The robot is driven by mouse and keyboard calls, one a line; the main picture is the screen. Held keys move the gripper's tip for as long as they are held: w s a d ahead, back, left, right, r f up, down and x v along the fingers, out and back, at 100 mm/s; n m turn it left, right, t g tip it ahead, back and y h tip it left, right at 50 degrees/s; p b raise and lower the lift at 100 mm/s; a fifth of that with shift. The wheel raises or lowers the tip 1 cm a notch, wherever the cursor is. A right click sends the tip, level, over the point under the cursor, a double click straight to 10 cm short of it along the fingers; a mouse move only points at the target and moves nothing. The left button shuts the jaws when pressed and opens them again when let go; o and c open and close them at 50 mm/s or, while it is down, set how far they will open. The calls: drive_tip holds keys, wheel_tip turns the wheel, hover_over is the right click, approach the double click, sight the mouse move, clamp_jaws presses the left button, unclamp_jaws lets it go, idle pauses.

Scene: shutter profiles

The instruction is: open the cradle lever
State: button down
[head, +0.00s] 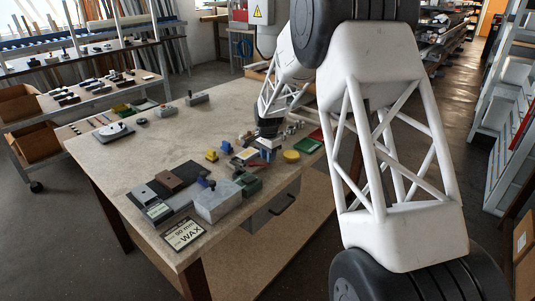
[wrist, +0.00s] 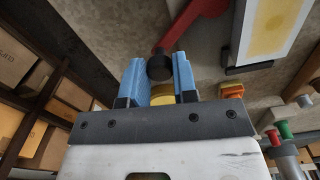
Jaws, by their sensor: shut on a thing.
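In the wrist view my gripper (wrist: 159,64) has two blue fingers, one on each side of a black round knob (wrist: 160,69). The fingers are shut on this knob. It sits at the end of a red lever (wrist: 192,20) that runs up to the right and out of the picture. In the head view my gripper (head: 268,142) is low over the far right part of the workbench, among small parts. The lever cannot be made out clearly there, and the cradle cannot be told apart from the parts around it.
The wrist view shows a yellow panel (wrist: 270,25) right of the lever. On the workbench (head: 150,160) are a yellow disc (head: 291,157), a grey block (head: 218,201), a brown block (head: 171,182) and a WAX label (head: 184,234). The bench's middle is mostly clear.

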drive_tip(key=s+m, duration=0.2)
drive_tip(key=m, duration=0.1)
drive_tip(key=shift+a+m, duration=0.3)
drive_tip(key=shift+s+a+m, duration=0.35)
drive_tip(key=shift+s+m, duration=0.15)
drive_tip(key=shift+m, duration=0.45)
drive_tip(key=shift+s+a+m, duration=0.3)
drive_tip(key=shift+s+m, duration=0.15)
drive_tip(key=shift+m, duration=0.5)
drive_tip(key=c, duration=0.9)
unclamp_jaws()
drive_tip(key=shift+r, duration=0.1)
wheel_tip(320, 180, up, 8)
drive_tip(key=shift+f, duration=0.2)
